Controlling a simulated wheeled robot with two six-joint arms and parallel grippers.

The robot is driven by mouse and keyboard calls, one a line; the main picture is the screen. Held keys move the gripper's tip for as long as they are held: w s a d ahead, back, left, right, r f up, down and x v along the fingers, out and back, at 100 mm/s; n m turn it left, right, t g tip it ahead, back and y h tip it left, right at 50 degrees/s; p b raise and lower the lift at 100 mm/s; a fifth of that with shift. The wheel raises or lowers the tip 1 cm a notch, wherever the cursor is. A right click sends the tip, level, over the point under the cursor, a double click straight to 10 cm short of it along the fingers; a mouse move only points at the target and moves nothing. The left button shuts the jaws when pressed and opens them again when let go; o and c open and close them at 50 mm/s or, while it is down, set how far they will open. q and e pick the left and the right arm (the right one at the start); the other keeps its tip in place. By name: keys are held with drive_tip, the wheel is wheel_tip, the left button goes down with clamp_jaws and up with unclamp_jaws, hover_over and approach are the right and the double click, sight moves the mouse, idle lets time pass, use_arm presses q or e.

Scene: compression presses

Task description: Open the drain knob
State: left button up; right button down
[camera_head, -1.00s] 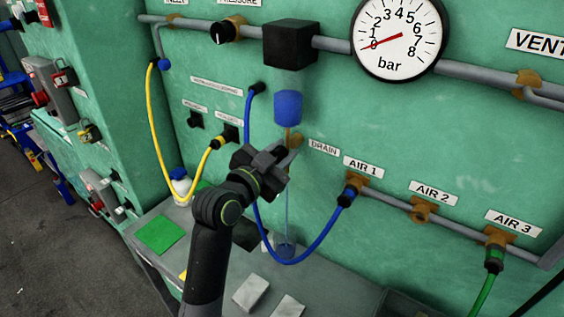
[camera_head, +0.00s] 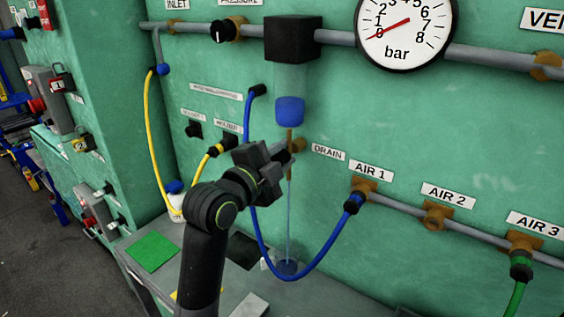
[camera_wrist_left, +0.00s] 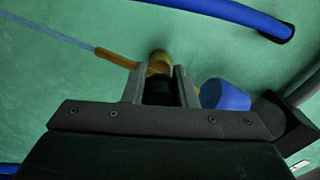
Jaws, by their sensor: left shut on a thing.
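The drain knob is a small black piece on a brass fitting (camera_head: 298,145), left of the DRAIN label (camera_head: 328,152), below the blue-bottomed clear bowl (camera_head: 289,110). My left gripper (camera_head: 284,157) is at the fitting and covers the knob in the head view. In the left wrist view the fingers (camera_wrist_left: 159,88) are shut on the black knob (camera_wrist_left: 158,91), with the brass body (camera_wrist_left: 158,63) just beyond. A thin pale line (camera_head: 289,215) runs from the brass stem down to a small bluish container (camera_head: 287,268). My right gripper is not in view.
A blue hose (camera_head: 252,200) loops close around my left gripper to the AIR 1 fitting (camera_head: 362,188). A yellow hose (camera_head: 150,140) hangs at the left. A gauge (camera_head: 404,30) is above right. A grey ledge (camera_head: 240,280) with a green pad (camera_head: 152,251) lies below.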

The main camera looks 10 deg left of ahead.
use_arm(q)
drive_tip(key=shift+m, duration=0.4)
drive_tip(key=o, duration=1)
drive_tip(key=shift+s+a, duration=0.1)
drive_tip(key=shift+s, duration=0.15)
drive_tip(key=p+v, duration=1.1)
drive_tip(key=v, duration=0.6)
